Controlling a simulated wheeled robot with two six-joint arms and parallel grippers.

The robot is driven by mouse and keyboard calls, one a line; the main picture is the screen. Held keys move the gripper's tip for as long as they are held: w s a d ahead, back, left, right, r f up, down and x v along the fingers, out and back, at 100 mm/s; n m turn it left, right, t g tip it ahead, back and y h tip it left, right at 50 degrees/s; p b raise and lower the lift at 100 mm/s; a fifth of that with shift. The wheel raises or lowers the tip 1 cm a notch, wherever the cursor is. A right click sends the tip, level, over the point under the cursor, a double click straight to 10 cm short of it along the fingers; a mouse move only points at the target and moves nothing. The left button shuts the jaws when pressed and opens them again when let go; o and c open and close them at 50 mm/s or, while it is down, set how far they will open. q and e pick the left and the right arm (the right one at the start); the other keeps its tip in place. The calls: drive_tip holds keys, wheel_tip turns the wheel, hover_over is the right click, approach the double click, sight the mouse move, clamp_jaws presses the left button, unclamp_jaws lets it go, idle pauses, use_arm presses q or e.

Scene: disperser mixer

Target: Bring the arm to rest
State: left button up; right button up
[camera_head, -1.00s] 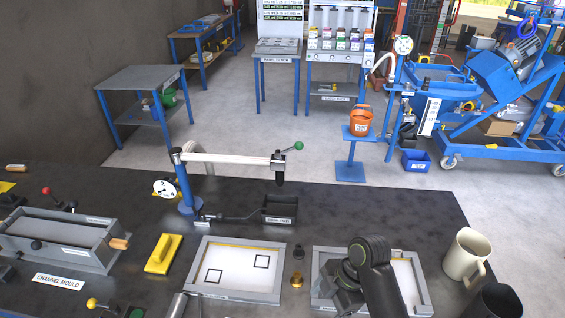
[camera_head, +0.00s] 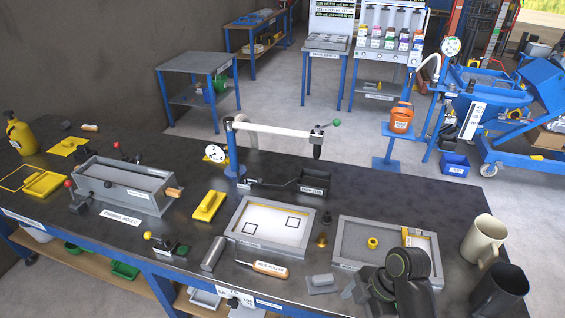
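The white swing arm (camera_head: 272,130) sits on a blue post (camera_head: 232,150) at the back of the dark bench. It reaches level to the right, with a green knob (camera_head: 336,122) and a short black tool (camera_head: 317,148) pointing down at its end. A black open tray (camera_head: 313,185) is below and slightly in front of that end. My dark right arm shows at the bottom right, in front of the right-hand framed tray. Its gripper (camera_head: 354,290) is partly hidden by the wrist, so its opening is unclear, and it is apart from the swing arm. My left gripper is out of view.
On the bench are a grey channel mould (camera_head: 125,189), a yellow float (camera_head: 208,206), a framed white tray (camera_head: 236,237), a grey framed tray (camera_head: 432,255), a beige mug (camera_head: 483,240) and a dark cup (camera_head: 499,289). An orange bucket (camera_head: 401,120) stands beyond.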

drive_tip(key=s+d+r+m+t+h, duration=0.1)
drive_tip(key=s+d+m+t+h, duration=0.15)
drive_tip(key=s+d+m, duration=0.6)
drive_tip(key=s+d+m+t+h, duration=0.2)
drive_tip(key=s+d+m+h, duration=0.25)
drive_tip(key=s+m, duration=0.55)
wheel_tip(320, 180, down, 29)
drive_tip(key=d+m+g+y+b, duration=0.1)
drive_tip(key=d+g+b, duration=0.1)
drive_tip(key=d+b, duration=0.15)
use_arm(q)
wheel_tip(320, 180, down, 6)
drive_tip(key=b, duration=0.3)
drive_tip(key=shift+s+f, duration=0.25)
use_arm(e)
drive_tip(key=s+a+f, duration=0.2)
drive_tip(key=s+f, duration=1.2)
drive_tip(key=f, duration=0.4)
drive_tip(key=shift+s+a+g, duration=0.2)
drive_tip(key=shift+s+g, duration=0.05)
drive_tip(key=shift+g, duration=0.2)
